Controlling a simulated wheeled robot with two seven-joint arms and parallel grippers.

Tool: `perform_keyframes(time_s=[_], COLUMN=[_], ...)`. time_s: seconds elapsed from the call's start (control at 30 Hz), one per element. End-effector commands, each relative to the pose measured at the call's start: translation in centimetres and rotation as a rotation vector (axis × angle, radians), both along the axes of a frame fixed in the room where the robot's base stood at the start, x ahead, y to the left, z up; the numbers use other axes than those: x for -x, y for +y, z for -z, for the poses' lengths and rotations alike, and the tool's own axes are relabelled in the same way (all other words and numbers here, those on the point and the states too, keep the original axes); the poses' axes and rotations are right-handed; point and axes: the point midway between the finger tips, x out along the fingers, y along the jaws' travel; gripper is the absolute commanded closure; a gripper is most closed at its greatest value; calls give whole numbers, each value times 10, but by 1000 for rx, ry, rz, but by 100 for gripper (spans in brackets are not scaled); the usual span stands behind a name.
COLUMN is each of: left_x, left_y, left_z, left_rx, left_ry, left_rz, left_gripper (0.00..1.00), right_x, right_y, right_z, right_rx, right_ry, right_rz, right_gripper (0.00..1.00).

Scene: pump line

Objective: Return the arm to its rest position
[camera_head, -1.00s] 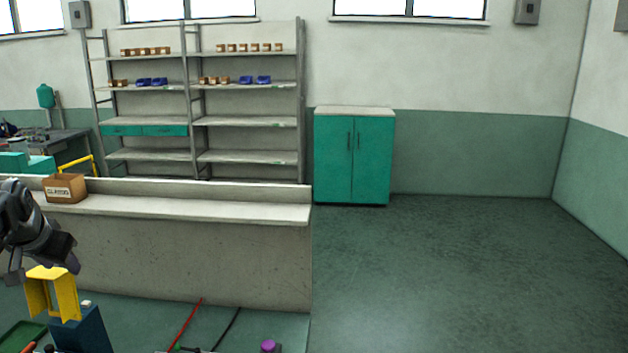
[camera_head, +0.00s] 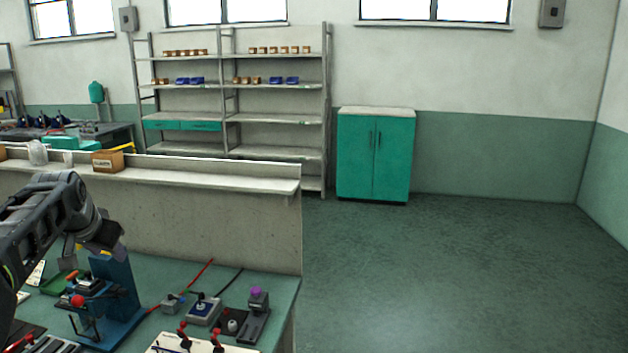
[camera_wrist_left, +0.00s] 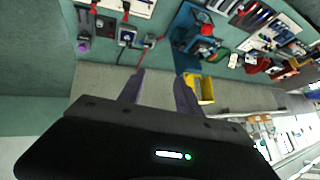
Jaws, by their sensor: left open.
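My left arm comes in from the left in the head view. Its gripper (camera_head: 92,250) hangs over the left part of the workbench, beside a blue press-like stand (camera_head: 122,285). In the left wrist view the two fingers of the gripper (camera_wrist_left: 160,92) are spread apart with nothing between them. The blue stand (camera_wrist_left: 186,30) and a yellow bracket-like part (camera_wrist_left: 199,88) lie beyond the fingertips there. In the head view the yellow part is mostly hidden behind the gripper. My right gripper does not show.
The bench (camera_head: 265,300) carries a grey box with a knob (camera_head: 205,309), a purple-topped device (camera_head: 258,312) and red-handled tools. A low wall with a ledge (camera_head: 220,183) stands behind, holding a cardboard box (camera_head: 108,161). Open floor (camera_head: 450,270) lies to the right.

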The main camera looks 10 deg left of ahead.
Motion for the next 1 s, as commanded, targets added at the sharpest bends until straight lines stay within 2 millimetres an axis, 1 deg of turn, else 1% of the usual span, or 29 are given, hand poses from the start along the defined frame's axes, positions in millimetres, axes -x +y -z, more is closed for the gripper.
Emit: perform_keyframes(time_s=[0.03, 0.07, 0.17, 0.23, 0.37, 0.47, 0.57, 0.6, 0.63, 0.67, 0.77, 0.8, 0.87, 0.9, 0.97, 1.0], left_x=[-6, -9, -21, -30, -51, -66, -80, -85, -88, -91, -97, -95, -90, -84, -72, -61], left_y=[3, 3, 2, -3, -21, -40, -63, -75, -84, -95, -139, -159, -189, -209, -238, -257], left_z=[-7, -9, -7, -2, 24, 53, 86, 104, 117, 132, 191, 219, 256, 280, 316, 338], left_rx=[-7, -8, -2, 9, 46, 82, 123, 143, 159, 177, 248, 278, 325, 352, 395, 421], left_ry=[-38, -58, -113, -151, -197, -214, -222, -221, -220, -217, -199, -184, -163, -145, -115, -92], left_rz=[-11, -16, -28, -31, -27, -19, -8, -3, 0, 4, 16, 21, 23, 25, 24, 25], left_gripper=[59, 59, 59, 59, 59, 59, 59, 59, 59, 59, 59, 59, 59, 59, 59, 59], right_x=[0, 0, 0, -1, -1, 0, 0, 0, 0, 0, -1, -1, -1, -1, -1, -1], right_y=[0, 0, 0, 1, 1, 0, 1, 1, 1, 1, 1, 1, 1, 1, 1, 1], right_z=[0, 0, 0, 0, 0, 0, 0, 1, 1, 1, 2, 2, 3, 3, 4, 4], right_rx=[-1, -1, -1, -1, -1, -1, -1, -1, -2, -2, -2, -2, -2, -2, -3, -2], right_ry=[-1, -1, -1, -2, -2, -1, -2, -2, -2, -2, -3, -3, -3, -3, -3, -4], right_rz=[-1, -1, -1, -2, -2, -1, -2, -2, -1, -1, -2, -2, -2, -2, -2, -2], right_gripper=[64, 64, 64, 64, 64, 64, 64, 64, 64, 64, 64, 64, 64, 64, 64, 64])
